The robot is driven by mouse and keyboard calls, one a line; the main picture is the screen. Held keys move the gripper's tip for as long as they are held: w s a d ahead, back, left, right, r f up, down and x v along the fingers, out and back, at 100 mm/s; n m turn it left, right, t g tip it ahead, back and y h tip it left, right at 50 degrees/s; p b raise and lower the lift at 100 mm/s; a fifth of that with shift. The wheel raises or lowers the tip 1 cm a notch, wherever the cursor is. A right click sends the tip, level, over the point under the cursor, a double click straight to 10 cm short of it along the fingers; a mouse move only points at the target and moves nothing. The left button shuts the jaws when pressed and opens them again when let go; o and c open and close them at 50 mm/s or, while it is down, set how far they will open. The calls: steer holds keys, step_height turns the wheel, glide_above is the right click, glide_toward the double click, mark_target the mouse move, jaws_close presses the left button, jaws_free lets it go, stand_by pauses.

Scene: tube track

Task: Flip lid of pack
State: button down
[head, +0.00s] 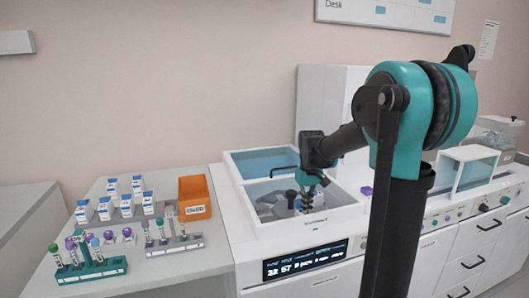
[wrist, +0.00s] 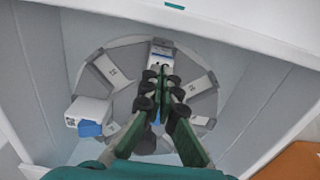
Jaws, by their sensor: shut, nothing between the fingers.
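My gripper (wrist: 162,85) is shut and empty, pointing down into the open well of the white machine. In the head view my gripper (head: 308,195) is inside the well, above the grey round carousel (head: 283,209). In the wrist view the carousel (wrist: 120,72) has several pale slots. A white pack with a blue part (wrist: 162,50) sits in the slot just beyond my fingertips, partly hidden by them. I cannot tell whether its lid is open or touched. Another white pack with a blue end (wrist: 90,114) is at the carousel's left.
Well walls (wrist: 240,85) stand close around my gripper. A second well with a blue-tinted cover (head: 262,160) lies behind. On the left bench are several white-and-blue packs (head: 126,205), an orange bin (head: 195,198) and tube racks (head: 92,270). A lit display (head: 305,262) is on the machine's front.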

steer(key=shift+f, duration=0.8)
steer(key=shift+r, duration=0.1)
steer(key=shift+r, duration=2.7)
steer(key=w+a, duration=0.2)
steer(key=w, duration=0.6)
steer(key=shift+w+a, duration=0.4)
steer(key=shift+f, duration=0.1)
steer(key=shift+f, duration=1.85)
steer(key=shift+s+r, duration=0.1)
steer(key=shift+s, duration=0.1)
